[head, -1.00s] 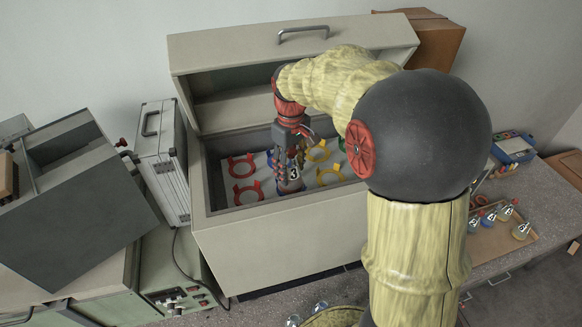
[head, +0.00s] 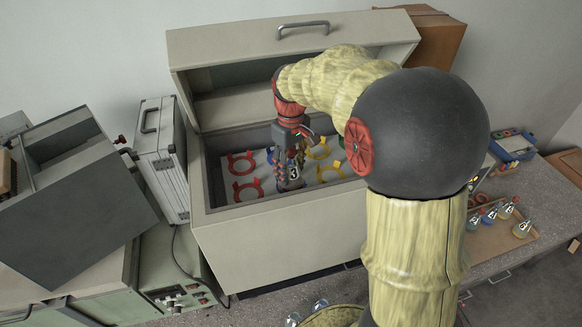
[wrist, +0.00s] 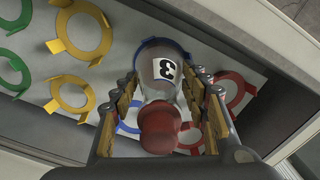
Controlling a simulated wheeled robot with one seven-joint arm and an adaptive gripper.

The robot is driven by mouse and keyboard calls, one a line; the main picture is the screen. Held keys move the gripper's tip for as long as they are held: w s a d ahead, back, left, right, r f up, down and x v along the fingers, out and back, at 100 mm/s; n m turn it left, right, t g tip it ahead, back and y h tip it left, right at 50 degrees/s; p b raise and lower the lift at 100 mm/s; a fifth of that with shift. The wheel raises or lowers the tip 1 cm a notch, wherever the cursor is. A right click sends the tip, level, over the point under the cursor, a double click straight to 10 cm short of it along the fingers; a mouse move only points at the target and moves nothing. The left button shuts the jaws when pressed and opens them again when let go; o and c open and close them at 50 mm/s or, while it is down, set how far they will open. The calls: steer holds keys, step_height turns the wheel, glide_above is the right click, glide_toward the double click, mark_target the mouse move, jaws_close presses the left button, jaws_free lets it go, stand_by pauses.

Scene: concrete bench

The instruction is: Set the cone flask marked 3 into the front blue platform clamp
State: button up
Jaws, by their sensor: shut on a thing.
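The cone flask marked 3 (head: 293,175) is clear, with a white label and a red stopper. It is inside the open chest, upright or nearly so in the head view. My gripper (head: 292,158) is shut on it. In the wrist view the flask (wrist: 162,72) and its red stopper lie between the fingers of my gripper (wrist: 160,105). The front blue platform clamp (wrist: 186,58) shows as an arc around the flask's base end. I cannot tell whether the base rests on the platform. Another blue clamp (wrist: 126,127) is partly hidden behind the stopper and fingers.
Red clamps (head: 247,190) are left of the flask and yellow ones (head: 330,172) right. The chest's front wall (head: 285,205) is close to the flask; its lid (head: 290,48) stands open. More flasks (head: 521,230) sit on a tray at right.

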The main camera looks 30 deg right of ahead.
steer(key=o, duration=1.4)
steer(key=shift+o, duration=0.3)
steer(key=o, duration=0.6)
steer(key=shift+c, duration=0.2)
steer(key=shift+r, duration=0.1)
steer(key=shift+r+p, duration=2.95)
steer(key=shift+r, duration=1.5)
